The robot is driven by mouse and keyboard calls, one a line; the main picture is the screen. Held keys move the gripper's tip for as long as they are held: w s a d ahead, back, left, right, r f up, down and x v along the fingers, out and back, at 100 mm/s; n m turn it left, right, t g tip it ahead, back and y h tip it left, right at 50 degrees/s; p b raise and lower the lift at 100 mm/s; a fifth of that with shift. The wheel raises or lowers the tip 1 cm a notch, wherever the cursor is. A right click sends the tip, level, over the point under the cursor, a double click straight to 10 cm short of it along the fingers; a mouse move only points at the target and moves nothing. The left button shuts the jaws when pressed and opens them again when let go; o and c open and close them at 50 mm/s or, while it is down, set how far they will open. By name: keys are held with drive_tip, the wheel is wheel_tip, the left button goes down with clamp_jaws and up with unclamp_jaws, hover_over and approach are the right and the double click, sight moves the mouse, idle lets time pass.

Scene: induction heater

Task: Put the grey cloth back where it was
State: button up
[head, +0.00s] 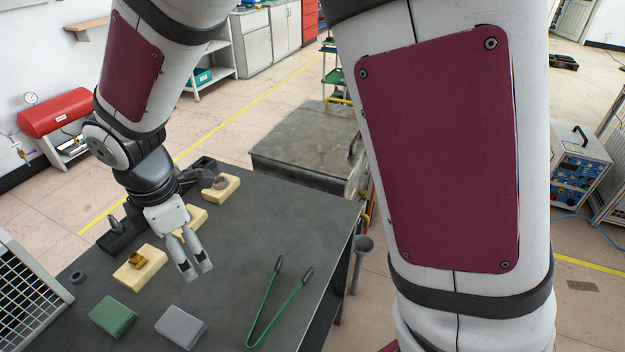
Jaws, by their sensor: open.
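The grey cloth (181,326) lies folded on the dark table, near the front edge of the view. It sits between a folded green cloth (113,316) on its left and green-handled tongs (267,303) on its right. My gripper (196,274) is above the table, behind the grey cloth and apart from it. Its two fingers are open and point down with nothing between them.
Several wooden blocks (140,270) stand in a row along the table, one bearing a brass piece. A small dark ring (78,277) and a metal grille (27,291) are at the left. The table's (280,222) right part is mostly clear. A metal-topped cabinet (305,145) stands behind.

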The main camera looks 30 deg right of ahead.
drive_tip(key=s+d+r+m+t, duration=0.1)
drive_tip(key=s+d+r+m, duration=0.2)
drive_tip(key=d+r+m, duration=0.3)
drive_tip(key=s+d+r+m+t, duration=0.1)
drive_tip(key=s+d+r+m, duration=0.2)
drive_tip(key=d+r+m, duration=0.3)
drive_tip(key=s+d+r+m+t, duration=0.2)
drive_tip(key=s+d+r+m, duration=0.3)
drive_tip(key=s+d+m, duration=0.3)
drive_tip(key=shift+s+r, duration=0.15)
drive_tip(key=shift+s, duration=0.9)
